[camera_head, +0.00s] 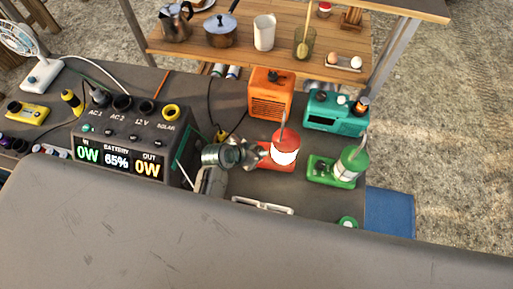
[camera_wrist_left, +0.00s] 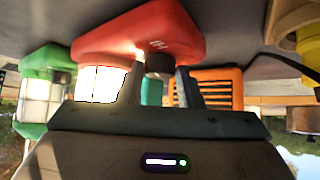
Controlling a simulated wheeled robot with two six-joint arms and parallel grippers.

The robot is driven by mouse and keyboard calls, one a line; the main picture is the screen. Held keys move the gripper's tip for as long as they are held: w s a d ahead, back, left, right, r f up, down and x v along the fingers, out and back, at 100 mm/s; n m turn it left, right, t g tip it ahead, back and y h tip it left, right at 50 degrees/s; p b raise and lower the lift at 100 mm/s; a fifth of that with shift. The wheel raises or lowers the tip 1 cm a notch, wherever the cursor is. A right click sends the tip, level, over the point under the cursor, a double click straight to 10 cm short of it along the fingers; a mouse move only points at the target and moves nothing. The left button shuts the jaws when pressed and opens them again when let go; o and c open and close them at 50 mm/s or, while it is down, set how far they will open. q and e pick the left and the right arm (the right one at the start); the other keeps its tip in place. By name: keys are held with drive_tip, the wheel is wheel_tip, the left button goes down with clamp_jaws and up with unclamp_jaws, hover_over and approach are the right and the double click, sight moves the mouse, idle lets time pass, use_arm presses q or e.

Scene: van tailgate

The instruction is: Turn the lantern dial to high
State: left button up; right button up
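A red lantern (camera_head: 285,140) with a lit white globe stands on the grey surface, right of centre in the head view. In the wrist view, which looks upside down, its red base (camera_wrist_left: 140,35) is at the top and its glowing globe (camera_wrist_left: 100,84) at left. A dark dial (camera_wrist_left: 158,63) sits on the base below a small pale marking, possibly "HI". My left gripper (camera_head: 262,152) is at the lantern's left side. In the wrist view its fingers (camera_wrist_left: 160,80) stand apart on either side of the dial, with a slight gap seeming to show. My right gripper is out of view.
A green lantern (camera_head: 350,165) stands to the right. An orange box (camera_head: 270,95) and a teal radio (camera_head: 335,113) are behind. A power station (camera_head: 120,150) stands left. A wooden shelf (camera_head: 335,40) holds cookware. A large grey panel (camera_head: 200,240) fills the foreground.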

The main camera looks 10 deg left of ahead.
use_arm(q)
drive_tip(key=c, duration=0.5)
drive_tip(key=shift+a+r+m+g+h, duration=0.15)
drive_tip(key=shift+m+g+h, duration=0.25)
drive_tip(key=shift+m, duration=0.3)
drive_tip(key=shift+w+m+g+h, duration=0.1)
drive_tip(key=shift+m+g+h, duration=0.3)
drive_tip(key=shift+m, duration=0.4)
drive_tip(key=o, duration=1)
drive_tip(key=b+v, duration=0.2)
drive_tip(key=v, duration=0.8)
drive_tip(key=shift+a+r, duration=0.15)
drive_tip(key=shift+a, duration=0.1)
